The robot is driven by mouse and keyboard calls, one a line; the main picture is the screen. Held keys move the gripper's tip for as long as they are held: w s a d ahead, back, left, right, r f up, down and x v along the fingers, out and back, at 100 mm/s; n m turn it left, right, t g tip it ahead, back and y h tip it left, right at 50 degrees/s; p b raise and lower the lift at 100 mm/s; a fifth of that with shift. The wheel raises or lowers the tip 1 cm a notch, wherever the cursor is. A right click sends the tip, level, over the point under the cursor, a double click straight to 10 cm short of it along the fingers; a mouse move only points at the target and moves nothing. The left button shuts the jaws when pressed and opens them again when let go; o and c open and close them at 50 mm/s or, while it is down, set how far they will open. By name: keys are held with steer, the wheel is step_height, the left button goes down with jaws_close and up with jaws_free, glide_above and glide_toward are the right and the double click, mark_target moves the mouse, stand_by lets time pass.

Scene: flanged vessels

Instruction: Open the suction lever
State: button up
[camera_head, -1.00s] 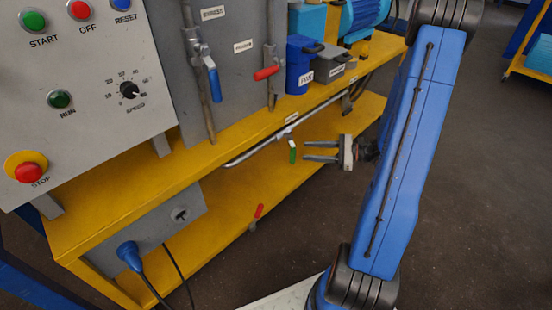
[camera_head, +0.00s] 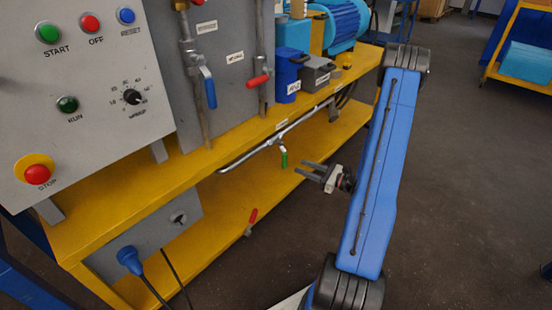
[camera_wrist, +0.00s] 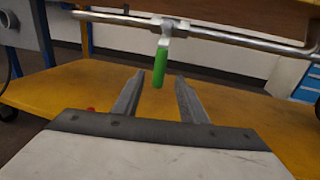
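A green-handled lever (camera_head: 284,158) hangs down from the grey pipe (camera_head: 262,147) along the bench's front edge. No label shows on it, so I cannot tell by name whether it is the suction lever. In the wrist view the green handle (camera_wrist: 160,68) hangs ahead, between the finger lines. My gripper (camera_head: 301,168) is open and empty, just right of and slightly below the handle in the head view. Its two fingers (camera_wrist: 161,84) are apart on either side of the handle's lower end in the wrist view. I see no contact.
A blue lever (camera_head: 208,88) and a red lever (camera_head: 258,81) sit on the upper pipes, with labels too small to read. Another red handle (camera_head: 252,216) is by the lower yellow shelf (camera_head: 187,258). A control panel (camera_head: 88,120) stands left.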

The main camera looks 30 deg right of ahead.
mark_target(283, 156)
steer(key=x, duration=1.4)
jaws_close()
